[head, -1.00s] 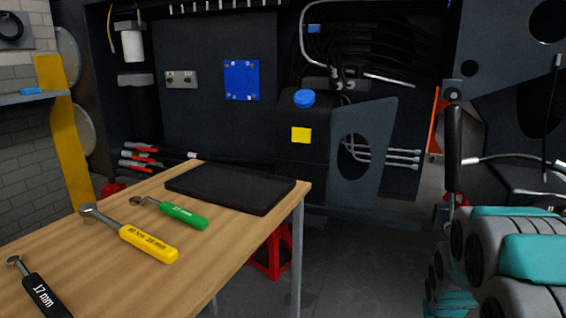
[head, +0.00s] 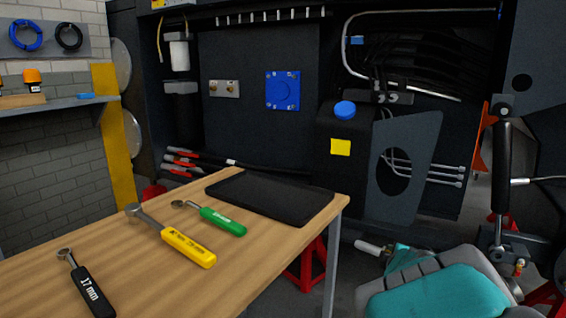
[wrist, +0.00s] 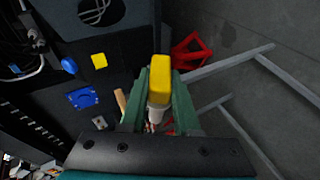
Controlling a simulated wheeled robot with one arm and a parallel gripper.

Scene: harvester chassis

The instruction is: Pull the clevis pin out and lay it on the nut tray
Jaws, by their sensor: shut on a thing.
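My gripper (head: 392,252) is low at the right of the table in the head view, pointing left. In the wrist view its green fingers (wrist: 160,80) are shut on a pale metal piece with a yellow block-like end (wrist: 161,67), which I take to be the clevis pin. In the head view a pale cylinder (head: 369,246) sticks out of the gripper; its yellow end does not show there. The flat black tray (head: 270,198), likely the nut tray, lies bare at the table's far right corner. The gripper is apart from it, over the floor.
The wooden table (head: 150,270) also holds a yellow-handled wrench (head: 188,246), a green-handled ratchet (head: 222,220) and a black-handled 17 mm wrench (head: 90,290). A red stand (head: 308,262) is under the table edge. The dark chassis wall (head: 255,120) stands behind.

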